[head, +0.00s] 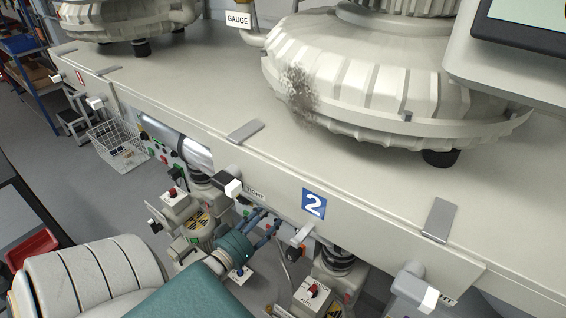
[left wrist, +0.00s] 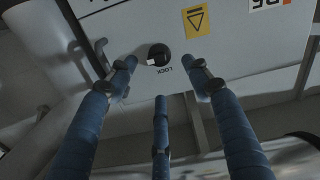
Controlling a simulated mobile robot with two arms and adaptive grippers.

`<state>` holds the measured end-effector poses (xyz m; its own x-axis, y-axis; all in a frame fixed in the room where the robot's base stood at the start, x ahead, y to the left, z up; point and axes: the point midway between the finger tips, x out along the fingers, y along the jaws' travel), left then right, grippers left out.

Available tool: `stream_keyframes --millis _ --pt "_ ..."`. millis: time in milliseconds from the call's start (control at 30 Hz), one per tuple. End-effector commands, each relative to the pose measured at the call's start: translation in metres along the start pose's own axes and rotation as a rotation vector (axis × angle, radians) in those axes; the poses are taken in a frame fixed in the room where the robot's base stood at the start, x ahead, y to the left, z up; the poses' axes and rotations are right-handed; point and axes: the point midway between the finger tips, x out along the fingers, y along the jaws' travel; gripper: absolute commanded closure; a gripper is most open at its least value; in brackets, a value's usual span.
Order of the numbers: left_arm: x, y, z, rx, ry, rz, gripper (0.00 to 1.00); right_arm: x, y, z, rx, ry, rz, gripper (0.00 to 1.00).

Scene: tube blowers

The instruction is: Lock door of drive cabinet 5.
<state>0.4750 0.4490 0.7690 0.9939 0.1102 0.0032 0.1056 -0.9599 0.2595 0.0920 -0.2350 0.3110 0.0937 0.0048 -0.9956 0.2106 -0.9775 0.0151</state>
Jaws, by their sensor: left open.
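In the left wrist view, a pale cabinet door (left wrist: 235,45) fills the upper middle. It carries a round black lock knob (left wrist: 158,55) with a white mark on it and the word LOCK, seen upside down, beside it. My left gripper (left wrist: 160,78) is open. Two of its blue fingers reach up on either side of the knob and the third points at it from below. Nothing is held, and I cannot tell whether any fingertip touches the door. In the head view my left gripper (head: 265,228) is under the bench edge, and the door cannot be made out there. My right gripper is not in view.
A yellow warning label (left wrist: 196,18) is on the door. In the head view, the bench (head: 190,95) with its blue number 2 sign (head: 314,204) and white-ended handles (head: 233,188) overhangs the gripper. Motor units (head: 320,295) stand close below. A wire basket (head: 118,147) is farther left.

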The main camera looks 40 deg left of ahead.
Motion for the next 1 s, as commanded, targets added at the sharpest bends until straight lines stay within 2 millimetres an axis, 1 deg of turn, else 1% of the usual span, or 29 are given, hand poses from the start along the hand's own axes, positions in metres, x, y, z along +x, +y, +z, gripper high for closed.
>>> stream_keyframes --millis 33,100,200,333,500,767,800,867,900,1000 --pt "0.012 0.001 -0.002 0.001 0.003 0.001 0.50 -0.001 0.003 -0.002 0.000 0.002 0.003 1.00" --pt "0.026 0.000 -0.001 0.001 0.001 0.000 0.50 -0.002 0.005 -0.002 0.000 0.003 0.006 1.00" --pt "0.043 0.000 -0.001 0.001 0.001 0.000 0.50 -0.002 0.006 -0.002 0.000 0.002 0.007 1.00" --pt "0.058 0.000 0.001 0.001 -0.001 -0.001 0.50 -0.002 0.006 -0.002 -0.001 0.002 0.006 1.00" --pt "0.068 0.000 0.001 0.002 -0.003 -0.001 0.50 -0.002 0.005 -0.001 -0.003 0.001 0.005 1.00" --pt "0.068 0.000 0.002 0.002 -0.004 -0.001 0.50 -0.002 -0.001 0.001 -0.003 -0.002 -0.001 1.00" --pt "0.068 0.000 0.002 0.002 -0.004 -0.001 0.58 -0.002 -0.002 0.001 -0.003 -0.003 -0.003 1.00" --pt "0.068 0.000 0.002 0.002 -0.004 -0.001 0.70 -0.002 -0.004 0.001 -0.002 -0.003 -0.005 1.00" --pt "0.068 0.000 0.002 0.002 -0.004 -0.001 0.78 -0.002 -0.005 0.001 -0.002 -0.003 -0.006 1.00" --pt "0.068 0.000 0.001 0.002 -0.003 -0.001 0.96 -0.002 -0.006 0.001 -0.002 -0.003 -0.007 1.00"
